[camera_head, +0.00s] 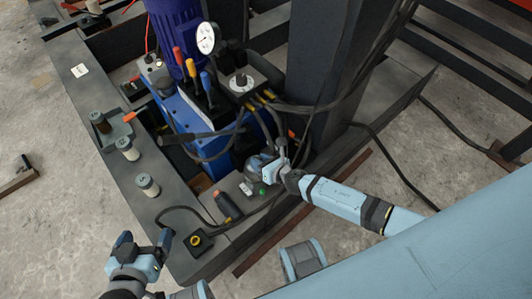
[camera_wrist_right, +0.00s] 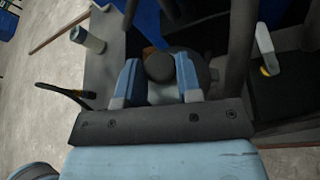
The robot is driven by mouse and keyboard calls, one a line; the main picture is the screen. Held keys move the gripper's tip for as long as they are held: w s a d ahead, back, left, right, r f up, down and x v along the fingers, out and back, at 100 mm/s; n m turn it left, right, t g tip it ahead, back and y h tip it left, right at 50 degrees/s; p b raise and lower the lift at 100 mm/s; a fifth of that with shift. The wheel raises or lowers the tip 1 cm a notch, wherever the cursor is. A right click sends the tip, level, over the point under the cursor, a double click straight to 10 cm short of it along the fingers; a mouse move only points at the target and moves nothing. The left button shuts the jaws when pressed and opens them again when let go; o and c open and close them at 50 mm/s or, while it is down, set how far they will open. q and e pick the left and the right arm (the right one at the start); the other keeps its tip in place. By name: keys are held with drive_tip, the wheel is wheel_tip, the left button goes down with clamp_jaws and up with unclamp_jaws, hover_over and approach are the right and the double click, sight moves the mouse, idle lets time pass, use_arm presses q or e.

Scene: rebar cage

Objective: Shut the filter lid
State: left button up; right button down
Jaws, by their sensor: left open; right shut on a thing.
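My right gripper (camera_head: 257,168) reaches in beside the blue tank, at the foot of the dark post. In the right wrist view its two blue fingers (camera_wrist_right: 159,84) are closed on a dark round knob (camera_wrist_right: 160,66). The knob seems to belong to the filter lid, a dark round piece (camera_wrist_right: 205,72) behind the fingers. The fingers and wrist hide much of the lid, and I cannot tell how far it stands open. My left gripper (camera_head: 145,246) is open and empty near the front left corner of the frame.
The blue tank (camera_head: 190,115) carries levers, a gauge (camera_head: 206,38) and hoses. Several capped cylinders, one of them (camera_head: 148,185) nearest, stand on the grey frame (camera_head: 90,90). A yellow-black button box (camera_head: 197,241) and a screwdriver-like tool (camera_head: 222,200) lie near the front. Black cables cross the area.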

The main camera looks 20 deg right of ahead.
drive_tip(key=shift+s+a+f+n+h, duration=0.15)
drive_tip(key=shift+a+f+n+h, duration=0.1)
drive_tip(key=shift+a+n, duration=0.15)
drive_tip(key=shift+s+a+f+n+h, duration=0.1)
drive_tip(key=shift+a+f+n+h, duration=0.1)
drive_tip(key=shift+a+n+h, duration=0.15)
drive_tip(key=shift+s+a+f, duration=0.2)
drive_tip(key=shift+a+f, duration=0.15)
drive_tip(key=shift+a, duration=0.15)
drive_tip(key=shift+s+a, duration=0.1)
drive_tip(key=c, duration=0.8)
unclamp_jaws()
drive_tip(key=shift+d, duration=0.2)
